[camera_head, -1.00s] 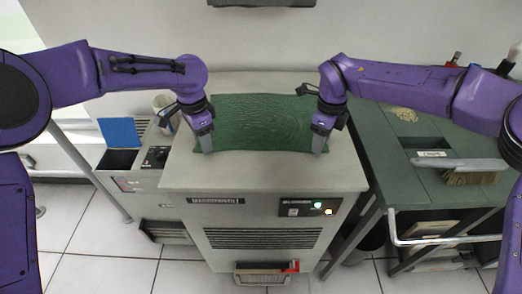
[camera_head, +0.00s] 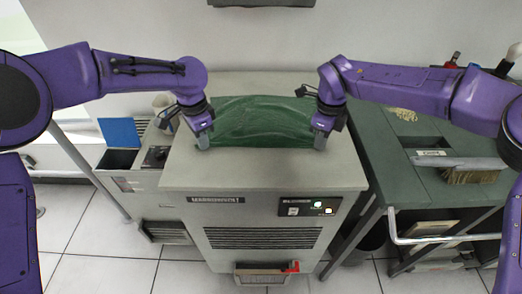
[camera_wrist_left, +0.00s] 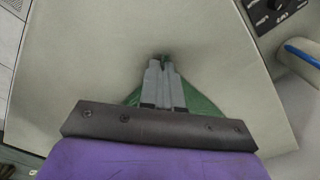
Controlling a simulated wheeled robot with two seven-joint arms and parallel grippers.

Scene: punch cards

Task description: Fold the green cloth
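The green cloth (camera_head: 262,122) is on top of the grey machine (camera_head: 265,178). Its near edge is raised and bowed between my two grippers, and its far part rests toward the back. My left gripper (camera_head: 203,141) is at the cloth's near left corner. In the left wrist view, the left gripper (camera_wrist_left: 160,66) has its fingers close together with green cloth (camera_wrist_left: 199,101) between and behind them. My right gripper (camera_head: 320,142) is at the near right corner and appears closed on it. The fingers hide both corners.
A green side table (camera_head: 440,177) with a brush (camera_head: 470,170) on it stands at the right. A blue-lidded box (camera_head: 119,134) and a cup (camera_head: 163,103) are at the left. The front part of the machine top is clear.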

